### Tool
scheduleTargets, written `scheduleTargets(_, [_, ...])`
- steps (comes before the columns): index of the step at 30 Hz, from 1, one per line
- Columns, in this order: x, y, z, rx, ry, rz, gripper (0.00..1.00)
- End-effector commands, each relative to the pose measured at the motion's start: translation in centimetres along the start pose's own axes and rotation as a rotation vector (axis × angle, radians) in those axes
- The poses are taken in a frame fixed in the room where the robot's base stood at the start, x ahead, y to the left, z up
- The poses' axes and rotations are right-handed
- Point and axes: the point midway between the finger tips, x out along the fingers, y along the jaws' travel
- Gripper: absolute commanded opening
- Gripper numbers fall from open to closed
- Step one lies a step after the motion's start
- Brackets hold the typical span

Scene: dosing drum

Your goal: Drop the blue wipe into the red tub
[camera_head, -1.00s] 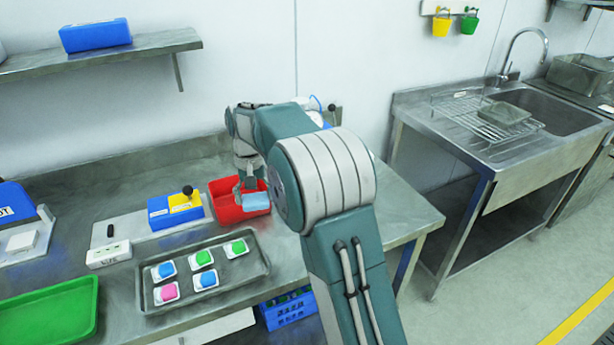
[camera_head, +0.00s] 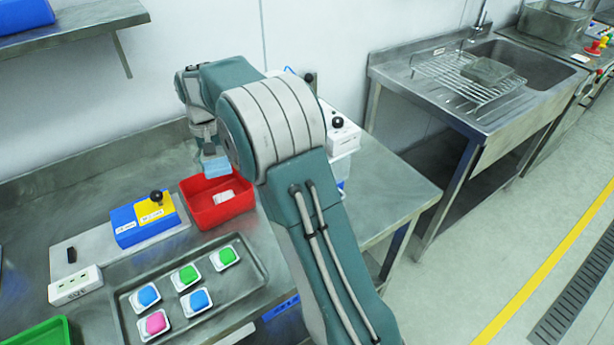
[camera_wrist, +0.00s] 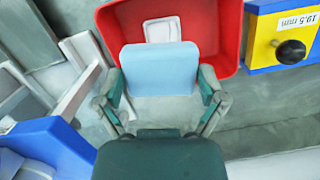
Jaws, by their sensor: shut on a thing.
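My gripper (camera_head: 209,150) is shut on the blue wipe (camera_head: 216,166), a light blue flat piece. It holds the wipe above the back part of the red tub (camera_head: 203,218) in the head view. In the wrist view the wipe (camera_wrist: 160,70) sits between the fingers of my gripper (camera_wrist: 161,92) and covers part of the red tub (camera_wrist: 226,32). A white label or piece shows on the tub floor. The wipe's lower edge seems clear of the tub's floor.
A blue and yellow box (camera_head: 143,219) with a black knob stands left of the tub. A metal tray (camera_head: 250,262) with several coloured blocks in white dishes lies in front. A sink (camera_head: 540,65) is at the right.

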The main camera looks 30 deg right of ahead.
Motion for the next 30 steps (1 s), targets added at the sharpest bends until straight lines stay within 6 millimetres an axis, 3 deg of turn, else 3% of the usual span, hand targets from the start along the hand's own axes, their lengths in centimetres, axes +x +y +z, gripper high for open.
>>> scheduleTargets(10, [3.9,-0.1,-0.6,0.0,-0.001,0.001,0.52])
scheduleTargets(22, [4.5,-0.1,-0.7,0.0,0.001,0.001,0.52])
scheduleTargets(23, [4.5,-0.1,-0.7,0.0,0.001,0.001,1.0])
scheduleTargets(30, [4.5,-0.1,-0.7,0.0,0.001,0.001,1.0])
